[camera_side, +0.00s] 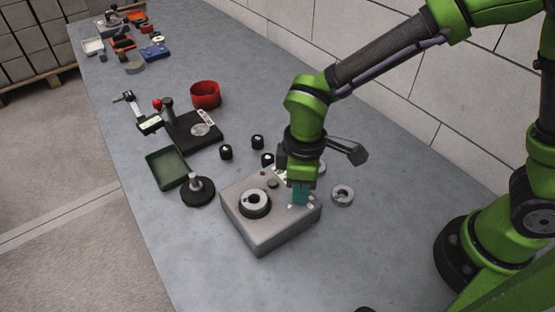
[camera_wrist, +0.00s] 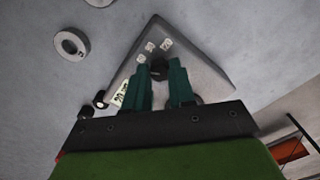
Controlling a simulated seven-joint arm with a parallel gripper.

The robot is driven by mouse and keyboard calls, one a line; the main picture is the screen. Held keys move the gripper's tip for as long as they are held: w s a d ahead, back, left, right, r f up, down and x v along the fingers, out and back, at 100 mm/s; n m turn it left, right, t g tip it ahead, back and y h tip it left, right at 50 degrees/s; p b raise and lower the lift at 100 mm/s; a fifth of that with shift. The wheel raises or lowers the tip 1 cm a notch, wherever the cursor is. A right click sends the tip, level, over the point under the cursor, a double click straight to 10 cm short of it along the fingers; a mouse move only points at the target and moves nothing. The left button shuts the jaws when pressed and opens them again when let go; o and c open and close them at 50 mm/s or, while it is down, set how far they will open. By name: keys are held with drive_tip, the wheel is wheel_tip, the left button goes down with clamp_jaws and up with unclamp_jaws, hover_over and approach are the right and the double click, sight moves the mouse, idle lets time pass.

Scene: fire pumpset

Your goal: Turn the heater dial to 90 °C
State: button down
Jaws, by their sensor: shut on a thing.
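The heater (camera_side: 262,232) is a grey box on the table with a black-rimmed round seat (camera_side: 255,204) on its top left. My gripper (camera_side: 300,193) points down over the right part of its top, with teal fingers. In the wrist view my gripper (camera_wrist: 159,68) has a finger on each side of the dark heater dial (camera_wrist: 159,72) and is shut on it. Small white scale labels (camera_wrist: 150,47) lie on the heater face beyond the dial. Their print is too small to read. The dial's pointer is hidden, and the side view hides the dial behind the fingers.
A grey ring (camera_side: 342,195) lies right of the heater. A black round stand (camera_side: 197,191), a green tray (camera_side: 166,167) and several small black weights (camera_side: 257,142) are left and behind. A black-based fixture (camera_side: 195,130) and a red cup (camera_side: 205,95) stand farther back. The front table is mostly clear.

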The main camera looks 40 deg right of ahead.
drive_tip(key=m, duration=0.4)
drive_tip(key=shift+m, duration=2.7)
drive_tip(key=c, duration=0.9)
unclamp_jaws()
drive_tip(key=shift+c, duration=0.2)
wheel_tip(320, 180, up, 17)
